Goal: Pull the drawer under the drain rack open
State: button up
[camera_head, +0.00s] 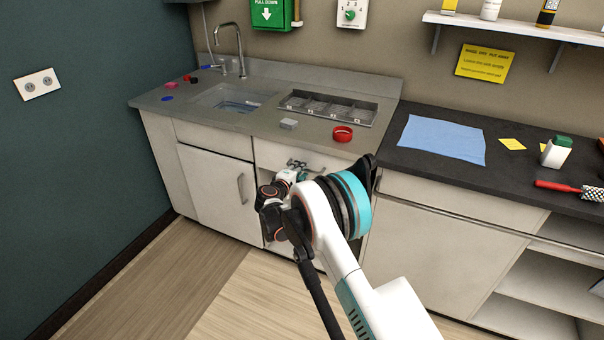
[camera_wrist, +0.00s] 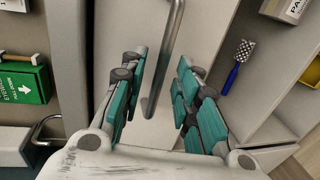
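The drain rack (camera_head: 327,106) is a grey divided metal tray on the counter right of the sink. The pale drawer front (camera_head: 268,152) lies below it under the counter edge, partly hidden by my arm, and looks shut. Its metal bar handle (camera_wrist: 166,62) shows in the wrist view. My gripper (camera_head: 296,166) is at the drawer front in the head view, its fingertips small and partly covered by my wrist. In the wrist view my gripper (camera_wrist: 165,88) has its teal-padded fingers apart, with the bar in the gap between them. I see no clear contact on either side.
A cabinet door (camera_head: 215,188) with a vertical handle stands left of the drawer. A red ring (camera_head: 343,134) and a small grey block (camera_head: 289,124) lie on the counter. Open shelves (camera_head: 540,280) are at the right. A blue-handled brush (camera_wrist: 231,76) shows in the wrist view. The left floor is clear.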

jog(key=shift+x, duration=0.8)
jog(key=shift+c, duration=0.3)
grip_shut()
jog(key=shift+s, duration=0.1)
